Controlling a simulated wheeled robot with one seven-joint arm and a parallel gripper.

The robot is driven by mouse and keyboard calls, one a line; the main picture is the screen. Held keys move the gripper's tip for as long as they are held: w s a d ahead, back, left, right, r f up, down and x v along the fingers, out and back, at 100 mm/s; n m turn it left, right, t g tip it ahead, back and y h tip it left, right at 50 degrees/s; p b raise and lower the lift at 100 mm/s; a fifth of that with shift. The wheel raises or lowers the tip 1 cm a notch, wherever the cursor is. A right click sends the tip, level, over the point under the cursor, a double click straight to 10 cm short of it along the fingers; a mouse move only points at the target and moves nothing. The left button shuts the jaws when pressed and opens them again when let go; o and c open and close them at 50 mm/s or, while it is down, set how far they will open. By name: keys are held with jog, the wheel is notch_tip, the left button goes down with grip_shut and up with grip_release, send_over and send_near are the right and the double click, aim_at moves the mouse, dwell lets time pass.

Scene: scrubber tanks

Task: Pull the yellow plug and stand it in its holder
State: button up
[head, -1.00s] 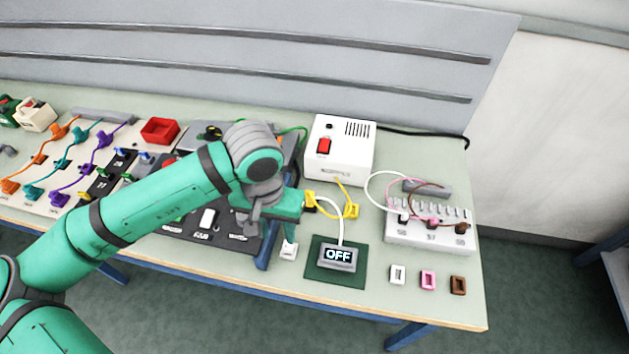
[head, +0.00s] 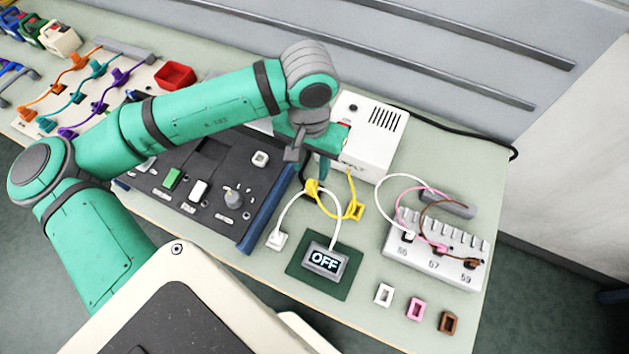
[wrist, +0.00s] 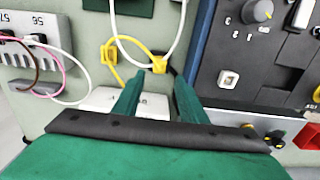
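The yellow plug (head: 313,187) sits beside the dark panel's blue edge, with a dark piece at its end; it also shows in the wrist view (wrist: 159,64). A yellow cable (head: 350,183) runs to the white supply box (head: 372,135). A yellow holder (head: 355,211) stands on the table to the plug's right; it also shows in the wrist view (wrist: 109,52). My gripper (wrist: 153,88) is open and empty, its two green fingers apart, with the plug just beyond the tips. In the head view my gripper (head: 316,170) is partly hidden by its own wrist.
A display reading OFF (head: 325,260) lies on a green mat (head: 300,280), with a white plug (head: 275,240) to its left. A white terminal block (head: 435,255) stands at right, and white, pink and brown holders (head: 415,309) in front. A white cable (head: 330,210) arcs close by the yellow plug.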

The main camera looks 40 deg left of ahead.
aim_at(312, 183)
jog(key=f, duration=0.7)
jog(key=shift+w+d+f, duration=0.1)
jog(key=shift+w+f, duration=0.05)
jog(key=shift+w, duration=0.05)
jog(key=shift+s+a+f, duration=0.2)
jog(key=shift+s+f, duration=0.05)
jog(key=shift+f, duration=0.35)
jog(key=shift+w+d+f, duration=0.1)
jog(key=shift+d+f, duration=0.15)
jog(key=shift+a, duration=0.1)
jog(key=shift+c, duration=0.3)
grip_shut()
jog(key=o, duration=0.7)
grip_release()
jog(key=shift+c, duration=0.2)
